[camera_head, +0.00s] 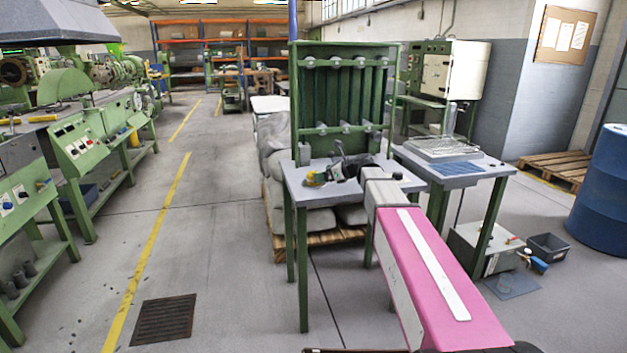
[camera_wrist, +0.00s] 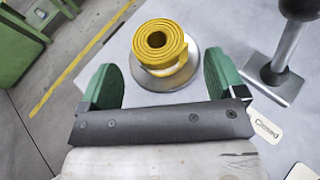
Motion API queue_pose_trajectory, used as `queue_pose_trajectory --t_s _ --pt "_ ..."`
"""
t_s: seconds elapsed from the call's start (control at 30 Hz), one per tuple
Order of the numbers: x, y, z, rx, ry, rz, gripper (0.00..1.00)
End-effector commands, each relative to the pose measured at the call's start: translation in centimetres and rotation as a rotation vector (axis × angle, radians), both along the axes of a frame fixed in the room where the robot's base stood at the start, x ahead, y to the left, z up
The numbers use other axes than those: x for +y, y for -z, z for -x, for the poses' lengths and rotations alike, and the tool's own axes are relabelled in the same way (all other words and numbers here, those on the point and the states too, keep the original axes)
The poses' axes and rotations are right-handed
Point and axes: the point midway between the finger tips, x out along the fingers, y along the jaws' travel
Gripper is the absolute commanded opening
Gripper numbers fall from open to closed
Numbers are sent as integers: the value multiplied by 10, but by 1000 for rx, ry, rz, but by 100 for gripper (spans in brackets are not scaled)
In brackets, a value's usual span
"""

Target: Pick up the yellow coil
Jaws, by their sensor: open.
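The yellow coil (camera_wrist: 160,43) is a rolled yellow band standing on a round grey metal base (camera_wrist: 185,83) in the wrist view. My gripper (camera_wrist: 160,85) is open, with one green-padded finger on each side in the picture and the coil just ahead, between and beyond the fingertips. The fingers do not appear to touch the coil.
A metal post on a flat plate (camera_wrist: 277,78) stands right of the coil. A tag reading "Closed" (camera_wrist: 265,128) lies near the right finger. A green rack (camera_head: 345,95) rises behind the table. A second table (camera_head: 470,175) stands to the right. The table's left edge is near the coil.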

Motion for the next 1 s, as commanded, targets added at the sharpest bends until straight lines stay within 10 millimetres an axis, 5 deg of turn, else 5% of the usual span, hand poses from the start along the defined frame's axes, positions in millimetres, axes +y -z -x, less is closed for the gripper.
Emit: queue_pose_trajectory --t_s 0.4,0.63,0.8,1.0 --pt "40 18 -19 0 -1 0 89" --pt "42 19 -19 -1 0 0 89" --pt "41 18 -19 -1 0 0 37" --pt "41 18 -19 -1 0 0 37"
